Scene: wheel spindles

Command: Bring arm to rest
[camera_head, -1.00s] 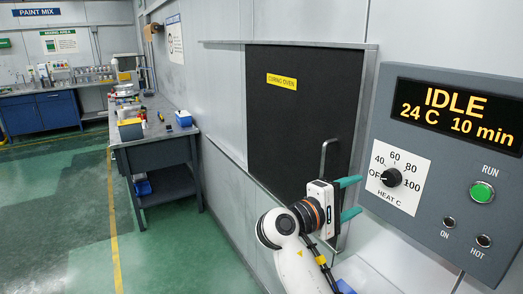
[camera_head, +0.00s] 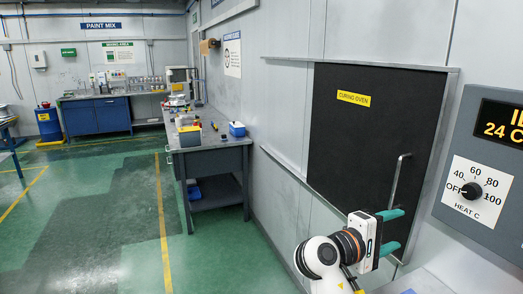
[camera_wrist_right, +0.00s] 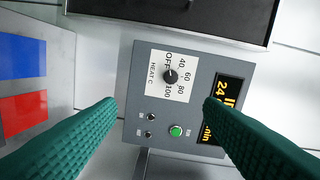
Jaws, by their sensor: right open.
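My right gripper (camera_head: 392,231) is at the lower right of the head view, in front of the lower part of the curing oven (camera_head: 345,135) door and close to its handle (camera_head: 397,185). Its two green fingers are apart with nothing between them. In the right wrist view the open fingers (camera_wrist_right: 163,125) frame the grey control panel (camera_wrist_right: 150,112), with its heat dial (camera_wrist_right: 171,76), green run button (camera_wrist_right: 176,131) and lit display (camera_wrist_right: 228,95). The dial pointer is by OFF in the head view. I cannot tell whether the gripper touches the handle. My left gripper is not in view.
A workbench (camera_head: 215,158) with tools and a blue box (camera_head: 237,129) stands along the wall. A blue cabinet (camera_head: 95,115) and a blue drum (camera_head: 48,123) are at the back. The green floor (camera_head: 110,215) at left is clear. Blue and red patches (camera_wrist_right: 22,58) show at the wrist view's left.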

